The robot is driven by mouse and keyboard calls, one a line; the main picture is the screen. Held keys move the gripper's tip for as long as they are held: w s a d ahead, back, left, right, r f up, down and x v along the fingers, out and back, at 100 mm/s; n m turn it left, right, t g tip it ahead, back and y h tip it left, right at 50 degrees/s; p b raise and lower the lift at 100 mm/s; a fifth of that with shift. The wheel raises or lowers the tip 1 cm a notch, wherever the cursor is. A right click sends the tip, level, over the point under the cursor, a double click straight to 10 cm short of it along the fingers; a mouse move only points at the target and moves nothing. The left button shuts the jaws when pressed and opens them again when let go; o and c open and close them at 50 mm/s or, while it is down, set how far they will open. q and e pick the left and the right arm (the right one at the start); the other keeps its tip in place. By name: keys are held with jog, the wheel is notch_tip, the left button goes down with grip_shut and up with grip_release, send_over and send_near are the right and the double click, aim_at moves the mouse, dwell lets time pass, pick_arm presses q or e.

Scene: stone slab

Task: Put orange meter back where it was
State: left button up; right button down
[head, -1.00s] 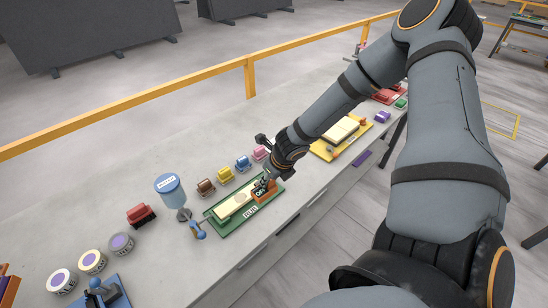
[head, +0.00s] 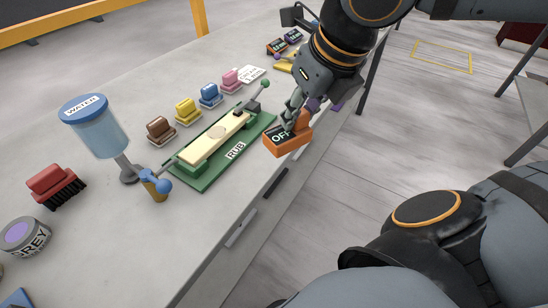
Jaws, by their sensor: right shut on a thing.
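The orange meter (head: 288,146) has a dark display reading OFF. My right gripper (head: 297,120) is shut on its upper part from above. The meter is just right of the green RUB board (head: 205,180), by the bench's front edge. I cannot tell whether it touches the bench or hangs slightly above it. The board holds a long cream slab (head: 214,140), with a green-knobbed clamp at its far end. My left gripper is not in view.
Dark-topped blocks (head: 277,46) stand at the bench's far end. Brown, yellow, blue and pink blocks (head: 186,111) line up behind the board. A WATER dispenser (head: 95,125), a red brush (head: 56,187) and a GREY tin (head: 24,236) stand left. Bare bench (head: 120,240) lies in front.

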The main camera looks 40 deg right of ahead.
jog(key=shift+s+a+f, duration=0.2)
jog(key=shift+s+f, duration=0.35)
jog(key=shift+s+a, duration=0.1)
jog(key=shift+s, duration=0.2)
jog(key=shift+r, duration=0.1)
jog(key=w+p, duration=0.1)
jog(key=w+d+f+p, duration=0.1)
jog(key=w, duration=0.1)
jog(key=shift+w+d+f+p, duration=0.15)
jog(key=shift+w+p, duration=0.05)
jog(key=shift+p, duration=0.1)
jog(key=w+d+f, duration=0.1)
jog(key=w+f, duration=0.1)
jog(key=w, duration=0.1)
jog(key=w+d+f+p, duration=0.1)
jog(key=w+f, duration=0.2)
jog(key=w+d+f+p, duration=0.1)
jog(key=w+f, duration=0.2)
jog(key=shift+w+d+f, duration=0.1)
jog(key=shift+w+d, duration=0.1)
jog(key=shift+d, duration=0.1)
notch_tip(320, 180, down, 4)
jog(key=shift+w+r+b, duration=0.1)
jog(key=shift+w+b, duration=0.05)
jog(key=shift+b, duration=0.55)
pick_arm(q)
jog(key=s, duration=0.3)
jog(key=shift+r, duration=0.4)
pick_arm(e)
jog(key=shift+w+d+r, duration=0.1)
